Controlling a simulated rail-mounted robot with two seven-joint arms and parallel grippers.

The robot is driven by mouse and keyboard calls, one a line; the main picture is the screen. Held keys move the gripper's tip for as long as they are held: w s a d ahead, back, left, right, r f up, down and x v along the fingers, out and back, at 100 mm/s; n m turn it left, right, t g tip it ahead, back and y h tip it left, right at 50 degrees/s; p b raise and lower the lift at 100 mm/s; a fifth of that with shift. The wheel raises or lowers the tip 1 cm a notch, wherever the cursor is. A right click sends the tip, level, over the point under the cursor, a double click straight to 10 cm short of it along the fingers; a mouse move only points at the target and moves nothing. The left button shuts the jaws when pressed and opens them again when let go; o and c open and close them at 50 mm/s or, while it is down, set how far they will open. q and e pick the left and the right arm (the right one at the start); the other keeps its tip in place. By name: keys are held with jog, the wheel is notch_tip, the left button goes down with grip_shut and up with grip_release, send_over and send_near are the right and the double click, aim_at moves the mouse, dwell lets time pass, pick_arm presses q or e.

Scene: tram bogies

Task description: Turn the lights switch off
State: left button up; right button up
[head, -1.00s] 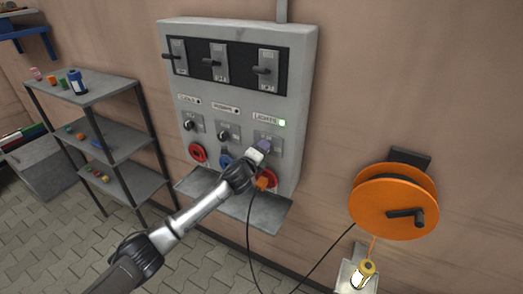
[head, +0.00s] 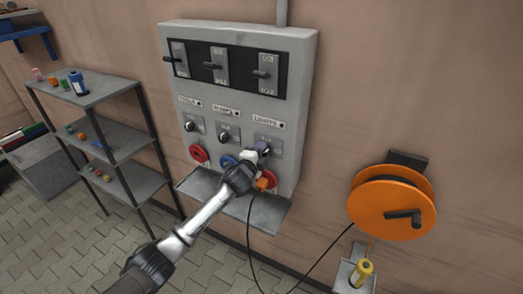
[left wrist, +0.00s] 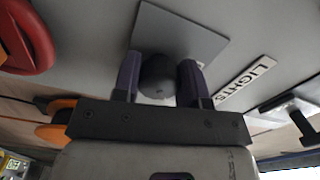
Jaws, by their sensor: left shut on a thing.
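The lights switch is a dark round knob (left wrist: 159,76) on a grey square plate (head: 270,142) under the LIGHTS label (head: 266,121). In the left wrist view the label (left wrist: 245,84) is beside the plate. My left gripper (head: 260,149) is at the switch and hides most of the knob in the head view. In the left wrist view its two purple fingers (left wrist: 160,80) are shut on the knob from both sides. The small indicator lamp (head: 282,126) beside the label is dark. My right gripper is in neither view.
The panel (head: 240,104) has three levers along its top and two more knobs to the left. A grey ledge (head: 262,211) juts out below the red socket. An orange cable reel (head: 385,205) hangs at the right; a shelf (head: 105,88) stands left.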

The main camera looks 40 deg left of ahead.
pick_arm(q)
jog(key=n+p, duration=0.1)
jog(key=n, duration=0.2)
jog(key=shift+n, duration=0.4)
jog(key=n+p, duration=0.1)
jog(key=n, duration=0.2)
jog(key=shift+n, duration=0.3)
jog(key=n+p, duration=0.1)
jog(key=n, duration=0.2)
jog(key=shift+d+f, duration=0.1)
jog(key=shift+n+p, duration=0.3)
jog(key=shift+f, duration=0.1)
jog(key=o, duration=0.9)
